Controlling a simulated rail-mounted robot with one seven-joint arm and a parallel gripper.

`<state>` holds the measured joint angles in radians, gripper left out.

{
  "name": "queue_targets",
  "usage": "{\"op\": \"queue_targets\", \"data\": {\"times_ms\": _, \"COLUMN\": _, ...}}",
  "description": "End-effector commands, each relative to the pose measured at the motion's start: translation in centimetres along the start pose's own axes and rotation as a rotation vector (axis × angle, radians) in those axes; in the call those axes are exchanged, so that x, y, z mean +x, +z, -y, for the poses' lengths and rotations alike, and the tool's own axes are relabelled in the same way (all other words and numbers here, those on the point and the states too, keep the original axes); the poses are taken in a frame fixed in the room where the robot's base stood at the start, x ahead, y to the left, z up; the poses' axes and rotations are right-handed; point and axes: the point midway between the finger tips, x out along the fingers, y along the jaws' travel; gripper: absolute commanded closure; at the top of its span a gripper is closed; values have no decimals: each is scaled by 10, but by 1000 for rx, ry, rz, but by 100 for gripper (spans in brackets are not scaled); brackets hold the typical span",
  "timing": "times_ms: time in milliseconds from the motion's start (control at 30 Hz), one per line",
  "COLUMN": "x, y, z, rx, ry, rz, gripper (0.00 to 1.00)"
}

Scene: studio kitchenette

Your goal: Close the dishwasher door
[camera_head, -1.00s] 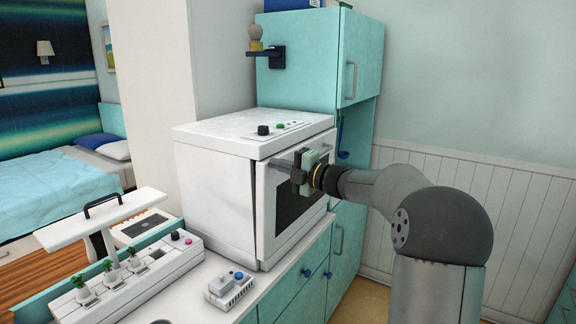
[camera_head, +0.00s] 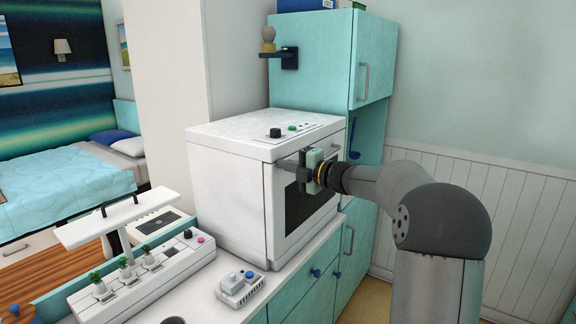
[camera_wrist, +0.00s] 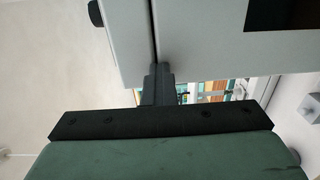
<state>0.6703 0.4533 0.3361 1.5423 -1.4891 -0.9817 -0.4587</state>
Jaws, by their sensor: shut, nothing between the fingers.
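The dishwasher (camera_head: 228,190) is a white box on the counter, with a dark window in its door (camera_head: 272,212). The door stands almost flush with the body, with a thin dark seam along its left edge. My gripper (camera_head: 283,163) is shut and empty at the upper part of the door front, its fingertips near the door's upper left. In the wrist view, the shut fingers (camera_wrist: 158,84) overlap the lower end of the seam between the body (camera_wrist: 125,40) and the door (camera_wrist: 205,30). I cannot tell whether they touch the door.
A grey-white block device (camera_head: 240,287) sits on the counter in front of the dishwasher. A planter (camera_head: 140,272) with several small plants stands to the left. A tall teal cabinet (camera_head: 315,75) stands behind the dishwasher. Teal drawers with blue knobs lie below the counter.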

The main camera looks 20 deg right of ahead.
Motion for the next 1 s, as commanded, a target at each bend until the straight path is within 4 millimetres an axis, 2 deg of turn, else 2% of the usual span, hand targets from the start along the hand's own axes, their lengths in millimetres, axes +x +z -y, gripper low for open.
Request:
{"op": "queue_targets", "data": {"times_ms": 33, "x": 0, "y": -3, "z": -6, "rx": -4, "ry": 11, "rz": -3, "gripper": 100}}
{"op": "queue_targets", "data": {"times_ms": 167, "x": -19, "y": -5, "z": -3, "rx": -6, "ry": 8, "rz": -4, "gripper": 100}}
{"op": "queue_targets", "data": {"times_ms": 500, "x": -98, "y": -5, "z": 3, "rx": -4, "ry": 3, "rz": -6, "gripper": 100}}
{"op": "queue_targets", "data": {"times_ms": 600, "x": -116, "y": -5, "z": 2, "rx": -3, "ry": 4, "rz": -7, "gripper": 100}}
{"op": "queue_targets", "data": {"times_ms": 800, "x": -136, "y": -4, "z": 3, "rx": -2, "ry": 2, "rz": -9, "gripper": 100}}
{"op": "queue_targets", "data": {"times_ms": 1000, "x": -139, "y": -5, "z": 2, "rx": -2, "ry": 3, "rz": -10, "gripper": 100}}
